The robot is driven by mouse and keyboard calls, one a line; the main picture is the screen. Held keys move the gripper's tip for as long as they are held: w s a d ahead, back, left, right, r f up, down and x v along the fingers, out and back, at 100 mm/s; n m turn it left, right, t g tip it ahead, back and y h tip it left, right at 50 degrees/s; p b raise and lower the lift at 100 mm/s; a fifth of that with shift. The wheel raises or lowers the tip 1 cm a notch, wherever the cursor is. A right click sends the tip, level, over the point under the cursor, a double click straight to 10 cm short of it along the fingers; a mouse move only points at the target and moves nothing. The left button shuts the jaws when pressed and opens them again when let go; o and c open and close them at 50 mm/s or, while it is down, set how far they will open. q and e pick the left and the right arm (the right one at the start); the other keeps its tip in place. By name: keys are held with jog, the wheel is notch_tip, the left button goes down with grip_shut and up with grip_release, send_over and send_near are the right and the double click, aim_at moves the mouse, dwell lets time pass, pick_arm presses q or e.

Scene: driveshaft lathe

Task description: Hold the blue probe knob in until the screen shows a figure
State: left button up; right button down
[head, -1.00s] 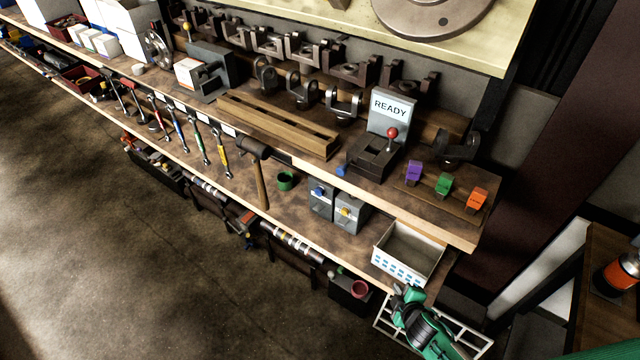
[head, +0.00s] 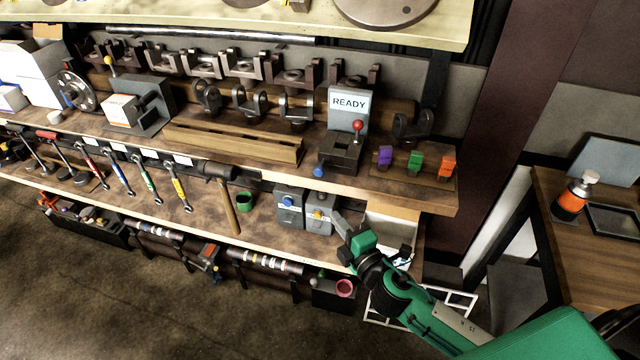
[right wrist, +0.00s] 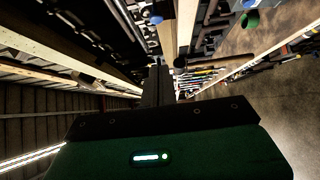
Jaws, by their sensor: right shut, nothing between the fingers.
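The blue probe knob (head: 318,171) sticks out at the front left of a dark grey gauge block (head: 341,150) on the upper shelf. Behind the block stands a screen (head: 349,103) that reads READY. A red-ball lever (head: 358,125) rises from the block. My right gripper (head: 342,222) is shut and empty. It is below and to the right of the knob in the head view, apart from it, in front of the lower shelf. My left gripper is not in view.
Purple, green and orange blocks (head: 416,161) stand right of the gauge. Two grey boxes (head: 290,207) with blue and yellow knobs sit on the lower shelf, near my right gripper. A hammer (head: 228,200) hangs at the upper shelf edge (head: 250,160). The white bin (head: 392,228) is partly hidden by my arm.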

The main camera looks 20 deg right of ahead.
jog(key=p, duration=0.3)
send_near(314, 173)
jog(key=w+a, duration=0.3)
jog(key=w+d, duration=0.1)
jog(key=w+d+p, duration=0.1)
jog(key=shift+w, duration=0.3)
